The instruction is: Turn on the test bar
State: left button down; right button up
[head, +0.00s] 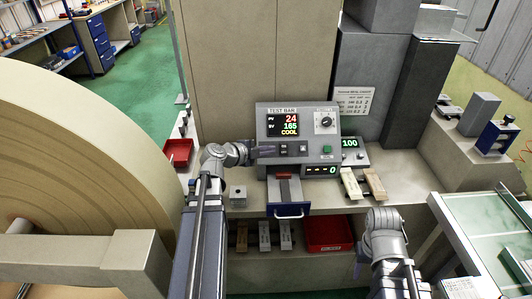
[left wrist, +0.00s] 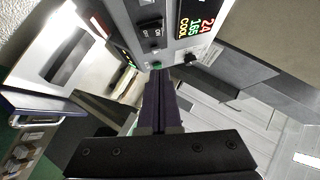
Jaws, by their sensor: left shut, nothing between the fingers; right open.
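The test bar unit (head: 262,128) is a grey box on the bench, its display reading 24, 165 and COOL. Two small dark switches (head: 284,149) sit below the display; an ON/OFF rocker switch (left wrist: 151,28) shows in the left wrist view. A green button (head: 327,149) is to their right. My left gripper (head: 272,152) is shut and empty, its tips close to the panel's left part; I cannot tell whether they touch. In the left wrist view its fingers (left wrist: 160,82) point across the panel. My right gripper (head: 383,220) is low at right, its fingertips unclear.
Red bins (head: 179,152) (head: 328,232) stand at left and below. A large roll (head: 90,110) fills the left side. A tall cabinet (head: 250,50) stands behind.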

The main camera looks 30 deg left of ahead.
pick_arm(q)
jog(key=b, duration=0.3)
send_near(287, 146)
jog(key=w+d, duration=0.3)
jog(key=shift+d+f, duration=0.2)
jog(key=shift+f, duration=0.2)
jog(key=shift+w+a+f+b, duration=0.55)
jog(key=shift+w+a+f, duration=0.2)
jog(key=shift+w, duration=0.3)
